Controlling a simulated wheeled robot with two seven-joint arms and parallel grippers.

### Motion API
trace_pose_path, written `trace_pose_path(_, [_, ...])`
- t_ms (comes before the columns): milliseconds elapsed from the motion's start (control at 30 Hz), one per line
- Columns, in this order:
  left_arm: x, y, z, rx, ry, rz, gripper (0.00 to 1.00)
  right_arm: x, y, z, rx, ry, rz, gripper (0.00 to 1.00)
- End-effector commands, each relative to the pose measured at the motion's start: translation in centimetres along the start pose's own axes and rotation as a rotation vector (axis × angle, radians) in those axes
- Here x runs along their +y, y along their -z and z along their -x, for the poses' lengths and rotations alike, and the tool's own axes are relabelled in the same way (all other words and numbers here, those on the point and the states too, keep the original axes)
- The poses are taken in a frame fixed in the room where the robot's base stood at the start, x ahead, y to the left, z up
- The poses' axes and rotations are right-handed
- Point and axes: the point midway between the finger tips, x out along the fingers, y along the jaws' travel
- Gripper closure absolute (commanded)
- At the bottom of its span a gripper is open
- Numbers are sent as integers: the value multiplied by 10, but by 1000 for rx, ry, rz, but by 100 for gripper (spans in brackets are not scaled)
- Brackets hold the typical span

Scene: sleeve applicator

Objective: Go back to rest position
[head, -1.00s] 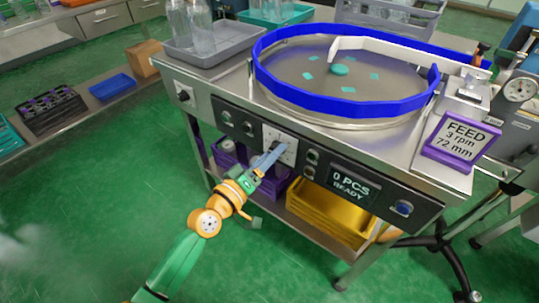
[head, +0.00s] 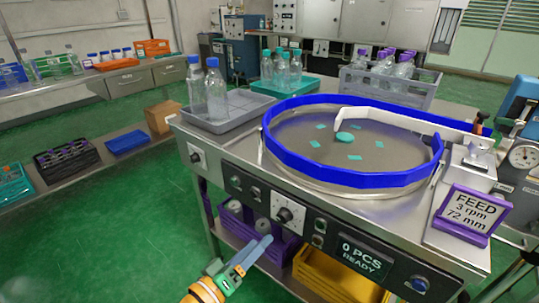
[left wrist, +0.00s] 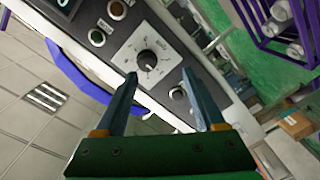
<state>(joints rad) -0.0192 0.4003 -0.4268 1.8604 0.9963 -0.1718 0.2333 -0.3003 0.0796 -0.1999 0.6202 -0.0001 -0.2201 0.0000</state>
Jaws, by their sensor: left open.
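My left gripper (head: 243,262) is in front of the feed machine's front panel, low in the head view. It is open and empty, with a gap between its two fingers. In the left wrist view the fingers (left wrist: 166,98) point toward the panel, and the black knob (left wrist: 147,60) on its white dial plate shows beyond them, apart from them. The knob also shows in the head view (head: 285,214), up and right of the fingertips. The display (head: 361,257) reads "0 PCS READY". My right gripper is not in view.
The turntable (head: 345,177) with its blue rim sits on the steel machine top, beside a "FEED 3 rpm 72 mm" sign (head: 467,212). A grey tray (head: 232,119) holds bottles. Purple and yellow bins (head: 335,281) sit on the lower shelf. Green floor is clear at left.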

Motion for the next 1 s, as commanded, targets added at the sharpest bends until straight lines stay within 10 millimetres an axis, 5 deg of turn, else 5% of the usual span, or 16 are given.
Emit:
trace_pose_path(133, [-110,-53,23,-103,297,-119,29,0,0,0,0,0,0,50])
trace_pose_path(233, [-189,-111,70,-259,522,-223,29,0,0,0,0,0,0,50])
trace_pose_path(300, [-229,-154,112,-392,646,-281,29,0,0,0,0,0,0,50])
trace_pose_path(433, [-269,-224,192,-641,794,-357,29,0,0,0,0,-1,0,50])
trace_pose_path(567, [-279,-279,264,-870,867,-400,29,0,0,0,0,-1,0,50])
trace_pose_path(733, [-267,-338,351,-1152,892,-426,29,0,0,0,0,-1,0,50])
trace_pose_path(800, [-230,-309,357,-1167,890,-435,29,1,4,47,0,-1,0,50])
trace_pose_path(1000, [-167,-254,360,-1162,890,-434,29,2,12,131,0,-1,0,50])
